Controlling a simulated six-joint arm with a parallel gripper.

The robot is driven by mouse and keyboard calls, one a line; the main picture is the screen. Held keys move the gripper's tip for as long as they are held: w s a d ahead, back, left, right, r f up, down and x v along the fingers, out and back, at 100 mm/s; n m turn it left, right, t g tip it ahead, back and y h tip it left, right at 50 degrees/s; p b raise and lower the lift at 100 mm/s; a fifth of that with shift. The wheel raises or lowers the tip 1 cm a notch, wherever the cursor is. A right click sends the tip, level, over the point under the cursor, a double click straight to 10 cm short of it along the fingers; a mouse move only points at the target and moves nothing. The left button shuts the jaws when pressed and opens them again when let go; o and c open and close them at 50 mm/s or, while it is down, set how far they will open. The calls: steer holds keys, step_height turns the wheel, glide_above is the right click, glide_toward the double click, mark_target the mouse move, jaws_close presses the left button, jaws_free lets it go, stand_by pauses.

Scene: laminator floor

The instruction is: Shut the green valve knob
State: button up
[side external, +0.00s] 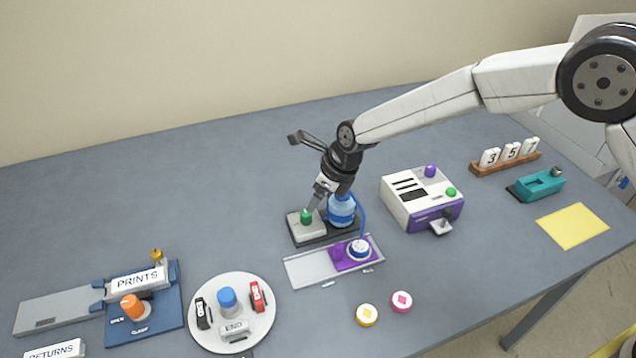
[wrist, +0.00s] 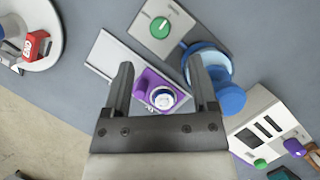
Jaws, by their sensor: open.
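My gripper (side external: 315,203) is close to the knob in the side view, pointing down. In the wrist view my gripper (wrist: 162,83) has its two fingers apart with nothing held between them.
A pale slide plate (side external: 308,269) with a purple block (side external: 352,255) lies in front of the valve. A white and purple machine (side external: 421,199) stands to the right. A round white tray (side external: 232,335) and a blue clasp board (side external: 170,318) are at the left. The back table is clear.

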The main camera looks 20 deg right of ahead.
mark_target(307, 213)
steer(key=shift+f, duration=0.1)
steer(key=shift+x, duration=3.8)
jaws_close()
